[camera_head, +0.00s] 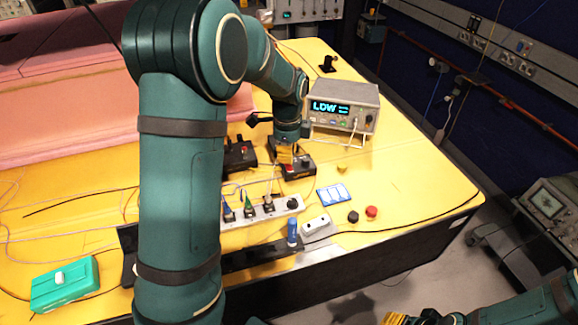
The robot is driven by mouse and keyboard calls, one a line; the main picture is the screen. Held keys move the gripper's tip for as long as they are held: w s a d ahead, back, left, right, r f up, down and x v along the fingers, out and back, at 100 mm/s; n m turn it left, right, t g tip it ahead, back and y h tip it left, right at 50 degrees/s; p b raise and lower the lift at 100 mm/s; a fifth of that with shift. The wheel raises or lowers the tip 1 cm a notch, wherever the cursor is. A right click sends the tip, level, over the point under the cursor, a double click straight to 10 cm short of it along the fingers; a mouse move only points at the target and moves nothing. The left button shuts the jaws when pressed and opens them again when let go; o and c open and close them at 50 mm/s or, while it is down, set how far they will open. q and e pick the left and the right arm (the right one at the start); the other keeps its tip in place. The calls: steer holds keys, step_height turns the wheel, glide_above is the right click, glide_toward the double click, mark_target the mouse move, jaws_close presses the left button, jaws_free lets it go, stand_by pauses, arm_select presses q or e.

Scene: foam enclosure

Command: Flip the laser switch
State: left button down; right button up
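My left arm reaches across the yellow table, and its gripper (285,156) points down at a small black box (299,169) with a knob or switch on top. The fingertips overlap the box in the picture; I cannot tell whether they touch it or how far they are open. No label marks the laser switch, so I cannot tell if this box is it. My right gripper (420,319) is at the bottom edge, off the table and mostly cut off.
A white power strip (262,212) with several plugs, a white box (316,225), a black knob (352,217) and a red knob (371,212) lie in front. A green box (64,284) sits front left. Cables cross the table. Its right end is fairly clear.

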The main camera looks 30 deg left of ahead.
arm_select(q)
steer(key=shift+f+b, duration=0.85)
steer(key=shift+f, duration=0.45)
stand_by(0.6)
steer(key=shift+r+p, duration=2.85)
steer(key=shift+r, duration=0.75)
steer(key=shift+f, duration=0.1)
